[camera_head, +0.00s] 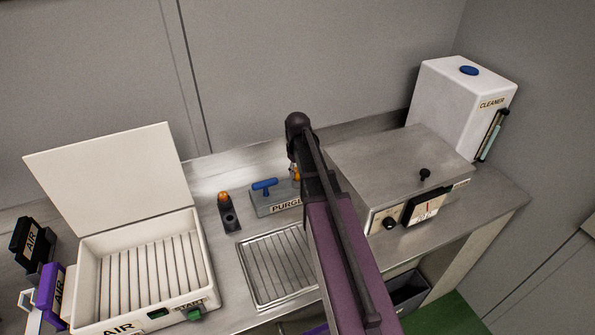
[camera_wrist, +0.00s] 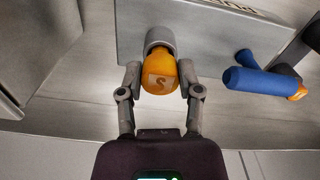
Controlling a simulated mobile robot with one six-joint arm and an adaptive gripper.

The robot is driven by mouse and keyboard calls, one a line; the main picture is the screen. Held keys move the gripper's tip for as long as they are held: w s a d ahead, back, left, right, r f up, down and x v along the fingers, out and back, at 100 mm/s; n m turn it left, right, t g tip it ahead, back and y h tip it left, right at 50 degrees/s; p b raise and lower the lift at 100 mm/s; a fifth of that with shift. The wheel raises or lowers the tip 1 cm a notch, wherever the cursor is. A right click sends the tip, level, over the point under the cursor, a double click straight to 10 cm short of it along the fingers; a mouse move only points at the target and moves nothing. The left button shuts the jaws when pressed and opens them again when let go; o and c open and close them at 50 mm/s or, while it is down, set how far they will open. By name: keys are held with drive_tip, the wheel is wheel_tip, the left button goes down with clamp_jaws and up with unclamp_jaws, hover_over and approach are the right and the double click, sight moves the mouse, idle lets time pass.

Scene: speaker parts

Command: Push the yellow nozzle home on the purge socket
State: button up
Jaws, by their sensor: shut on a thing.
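The yellow nozzle (camera_wrist: 159,77), orange-yellow with a pale S-like mark, sits between the two fingers of my gripper (camera_wrist: 160,80) in the wrist view. My gripper is shut on it. The grey round purge socket (camera_wrist: 160,38) shows directly beyond the nozzle, lined up with it. They look touching, but how deep the nozzle sits I cannot tell. In the head view the nozzle (camera_head: 296,173) shows as a small orange patch at the right end of the PURGE block (camera_head: 262,206), largely hidden by my arm.
A blue T-handle (camera_wrist: 262,82) stands on the block beside the socket. A dark holder with an orange top (camera_head: 229,214) stands left of the block. A steel box (camera_head: 400,165) is close on the right. A slatted drain tray (camera_head: 246,270) lies in front; an open white AIR case (camera_head: 88,250) stands left.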

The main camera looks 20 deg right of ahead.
drive_tip(key=shift+f+b, duration=0.3)
drive_tip(key=shift+f, duration=0.05)
drive_tip(key=o, duration=1.1)
drive_tip(key=shift+c, duration=0.2)
drive_tip(key=shift+r, duration=0.2)
wheel_tip(320, 180, up, 9)
drive_tip(key=p, duration=0.9)
drive_tip(key=shift+f, duration=0.1)
drive_tip(key=shift+f, duration=0.1)
drive_tip(key=shift+s+a, duration=0.3)
drive_tip(key=shift+a, duration=0.15)
drive_tip(key=s+a+m, duration=0.2)
drive_tip(key=s+a, duration=1.2)
drive_tip(key=s, duration=0.2)
drive_tip(key=shift+m, duration=0.3)
